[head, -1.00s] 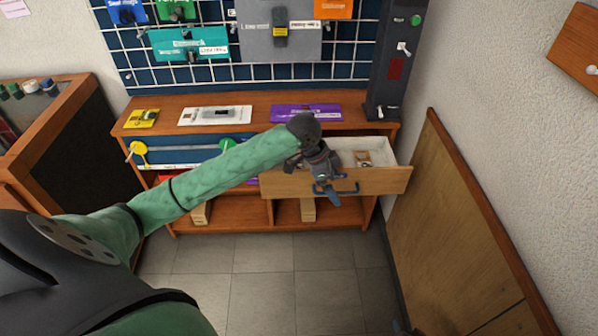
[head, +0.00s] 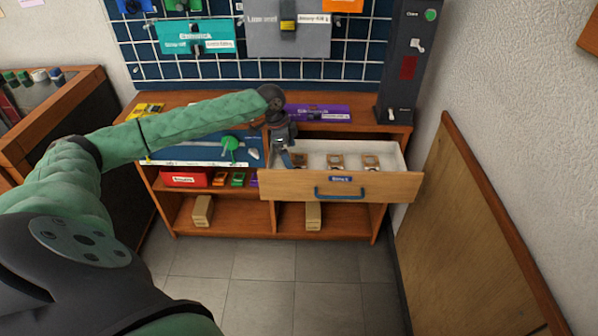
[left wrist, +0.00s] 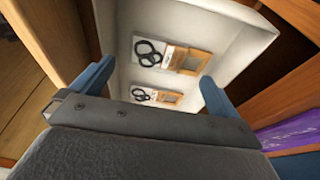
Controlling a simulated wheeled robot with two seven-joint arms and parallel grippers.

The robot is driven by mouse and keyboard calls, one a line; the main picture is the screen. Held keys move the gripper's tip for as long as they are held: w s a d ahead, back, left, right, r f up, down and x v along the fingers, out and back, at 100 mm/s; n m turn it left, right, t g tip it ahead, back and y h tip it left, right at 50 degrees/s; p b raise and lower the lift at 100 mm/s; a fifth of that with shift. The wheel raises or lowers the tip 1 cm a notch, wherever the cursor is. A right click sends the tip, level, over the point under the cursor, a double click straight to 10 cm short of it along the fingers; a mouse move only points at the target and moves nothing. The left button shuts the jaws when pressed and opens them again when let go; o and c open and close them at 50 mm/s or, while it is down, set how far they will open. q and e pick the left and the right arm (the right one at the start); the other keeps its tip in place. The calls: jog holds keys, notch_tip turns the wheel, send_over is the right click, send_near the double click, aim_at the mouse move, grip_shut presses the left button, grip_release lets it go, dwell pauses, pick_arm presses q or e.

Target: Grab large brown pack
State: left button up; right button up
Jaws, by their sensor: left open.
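Several small packs with brown parts lie in the open white-lined drawer (head: 400,160). In the head view one pack (head: 371,162) lies at the right, one (head: 335,161) in the middle and one (head: 300,160) beside my gripper. In the left wrist view, an upper pack (left wrist: 172,55) and a lower pack (left wrist: 158,96) show black rings on white and a brown part. The upper one looks bigger. My left gripper (head: 283,157) is over the drawer's left end, open and empty. Its blue fingertips (left wrist: 153,84) stand apart either side of the packs in that view. My right gripper is not in view.
The drawer front has a blue handle (head: 340,193). A dark switch post (head: 405,65) stands at the bench's back right. A purple package (head: 318,112) lies on the bench top. Beige boxes (head: 203,211) stand on the bottom shelf. A wooden panel (head: 480,230) leans on the right wall.

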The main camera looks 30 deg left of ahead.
aim_at(299, 168)
pick_arm(q)
jog(key=x, duration=0.5)
jog(key=shift+w+d, duration=0.15)
jog(key=shift+d, duration=0.3)
jog(key=shift+f, duration=0.5)
jog(key=shift+d, duration=0.1)
jog(key=c, duration=0.8)
jog(key=shift+r, duration=0.1)
